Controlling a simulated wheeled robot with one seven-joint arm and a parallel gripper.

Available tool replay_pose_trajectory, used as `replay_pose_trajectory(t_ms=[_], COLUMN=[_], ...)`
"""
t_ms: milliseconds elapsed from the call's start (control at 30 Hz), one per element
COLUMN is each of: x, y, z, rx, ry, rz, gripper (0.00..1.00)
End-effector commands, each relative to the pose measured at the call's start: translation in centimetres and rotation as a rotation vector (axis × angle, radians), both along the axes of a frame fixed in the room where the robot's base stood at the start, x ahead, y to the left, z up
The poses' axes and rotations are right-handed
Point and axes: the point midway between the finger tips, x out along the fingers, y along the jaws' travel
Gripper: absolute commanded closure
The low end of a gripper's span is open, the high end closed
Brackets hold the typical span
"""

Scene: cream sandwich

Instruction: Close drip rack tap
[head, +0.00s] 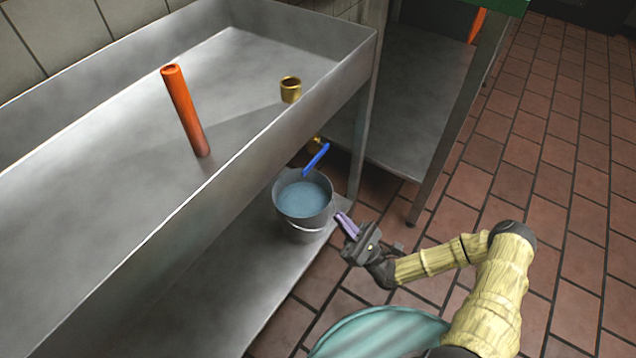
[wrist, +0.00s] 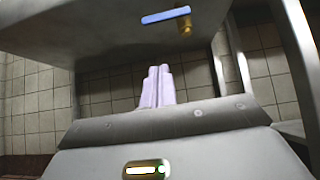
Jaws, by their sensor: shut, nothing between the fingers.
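The drip rack (head: 130,175) is a grey metal basin. Its tap is brass with a blue lever handle (head: 317,158) and sits under the basin's right end. The lever slants in the head view and lies nearly level in the wrist view (wrist: 166,16), with the brass tap body (wrist: 185,27) beside it. A metal bucket (head: 303,205) with bluish liquid stands below the tap. My gripper (head: 345,224) is shut and empty, to the right of the bucket and below the lever, apart from it. Its pale purple fingers (wrist: 158,88) point up toward the tap region in the wrist view.
An orange upright pipe (head: 186,112) and a brass fitting (head: 290,90) stand in the basin. The bucket rests on a lower metal shelf (head: 220,275). A metal table (head: 420,90) stands behind on the right. Open tiled floor (head: 560,170) lies to the right.

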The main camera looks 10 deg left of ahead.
Motion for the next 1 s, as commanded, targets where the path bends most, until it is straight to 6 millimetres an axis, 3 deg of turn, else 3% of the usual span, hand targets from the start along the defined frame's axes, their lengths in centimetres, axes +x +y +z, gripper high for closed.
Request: replay_pose_trajectory(t_ms=[433, 1000], x=[0.2, 2.5], y=[0.9, 6.8], z=[1.1, 8.2], rx=[-0.002, -0.004], ry=[-0.003, -0.004], rz=[0.006, 0.007], gripper=[1.0, 1.0])
